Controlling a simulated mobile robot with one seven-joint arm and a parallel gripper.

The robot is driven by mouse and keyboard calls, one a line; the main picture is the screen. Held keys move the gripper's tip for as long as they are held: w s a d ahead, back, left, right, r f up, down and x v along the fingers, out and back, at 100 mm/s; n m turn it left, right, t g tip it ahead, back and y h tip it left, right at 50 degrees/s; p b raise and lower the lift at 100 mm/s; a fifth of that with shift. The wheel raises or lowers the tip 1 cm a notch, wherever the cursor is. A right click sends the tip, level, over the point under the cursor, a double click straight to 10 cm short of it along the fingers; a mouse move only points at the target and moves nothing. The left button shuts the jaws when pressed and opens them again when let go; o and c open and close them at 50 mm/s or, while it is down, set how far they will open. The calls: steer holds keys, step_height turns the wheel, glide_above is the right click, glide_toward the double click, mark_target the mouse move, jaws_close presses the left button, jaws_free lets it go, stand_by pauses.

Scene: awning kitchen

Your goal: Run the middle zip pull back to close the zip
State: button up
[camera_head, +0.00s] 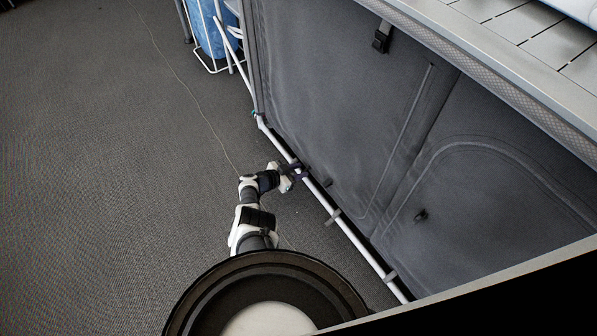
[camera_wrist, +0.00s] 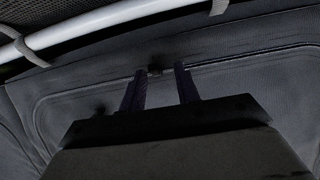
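A grey fabric front (camera_head: 345,90) carries curved zip lines. In the wrist view a small dark zip pull (camera_wrist: 155,69) sits on a pale zip line (camera_wrist: 225,62), near the gap between my fingertips. My gripper (camera_wrist: 160,74) is open, with its two dark fingers apart and the pull at their tips. Whether a finger touches the pull cannot be told. In the head view my gripper (camera_head: 301,172) is low by the fabric, beside the white bottom pole, and hides the pull there. Another dark pull or tab (camera_head: 420,215) shows on the right panel.
The white pole (camera_head: 350,236) runs along the bottom of the fabric, held by grey loops; it also crosses the top of the wrist view (camera_wrist: 95,24). A slatted grey top (camera_head: 530,22) overhangs above. A buckle strap (camera_head: 381,38) hangs from it. The carpet (camera_head: 90,180) at left is mostly clear.

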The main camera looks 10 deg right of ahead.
steer(key=p+v, duration=0.7)
steer(key=v, duration=0.6)
steer(key=shift+s+a+r, duration=0.15)
steer(key=shift+s+a, duration=0.05)
steer(key=shift+a, duration=0.1)
steer(key=shift+w, duration=0.1)
